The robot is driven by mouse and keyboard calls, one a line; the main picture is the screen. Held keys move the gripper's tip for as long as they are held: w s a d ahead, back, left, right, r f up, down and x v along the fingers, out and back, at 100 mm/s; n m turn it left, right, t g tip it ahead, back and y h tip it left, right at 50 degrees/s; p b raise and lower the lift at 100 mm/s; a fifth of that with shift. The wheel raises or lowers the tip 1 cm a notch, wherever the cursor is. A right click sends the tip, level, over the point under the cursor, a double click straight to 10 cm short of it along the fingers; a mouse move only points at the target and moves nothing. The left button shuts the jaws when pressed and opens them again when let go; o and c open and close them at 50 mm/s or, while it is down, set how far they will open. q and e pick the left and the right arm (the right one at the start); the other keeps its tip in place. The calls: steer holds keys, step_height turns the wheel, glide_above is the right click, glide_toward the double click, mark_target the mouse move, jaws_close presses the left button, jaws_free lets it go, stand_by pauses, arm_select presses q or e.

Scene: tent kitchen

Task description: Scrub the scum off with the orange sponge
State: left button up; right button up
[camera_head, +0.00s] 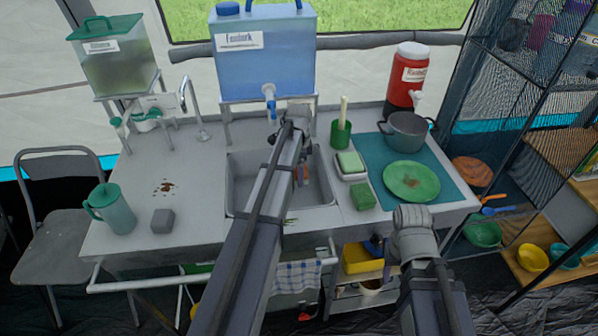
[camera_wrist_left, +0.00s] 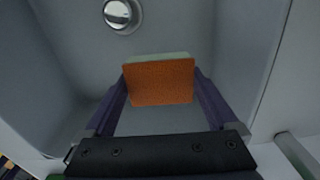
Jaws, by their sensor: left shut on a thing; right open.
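The orange sponge (camera_wrist_left: 160,82), with a pale layer on its far side, is between the two fingers of my left gripper (camera_wrist_left: 158,88), which is shut on it over the sink (camera_wrist_left: 60,50). The round metal drain (camera_wrist_left: 122,14) lies beyond it. In the head view my left arm hides much of the sink (camera_head: 237,180); only a bit of orange shows beside it. Brown spots (camera_head: 164,187) lie on the counter at the left, and a brown mark is on the green plate (camera_head: 411,181). My right gripper (camera_head: 385,258) hangs low before the counter's front edge, open, its fingers partly hidden.
A green-and-white sponge (camera_head: 350,163) sits in a dish, with a green block (camera_head: 362,196) nearby. A pot (camera_head: 406,131) stands on a teal mat (camera_head: 375,160). A grey block (camera_head: 162,220) and green jug (camera_head: 112,211) stand left. A blue water tank (camera_head: 265,55) stands behind the sink.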

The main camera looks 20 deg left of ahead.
arm_select(q)
steer(key=shift+r, duration=0.1)
step_height(320, 180, up, 3)
steer(key=p, duration=0.3)
steer(key=shift+r, duration=0.1)
stand_by(0.4)
steer(key=shift+d, duration=0.1)
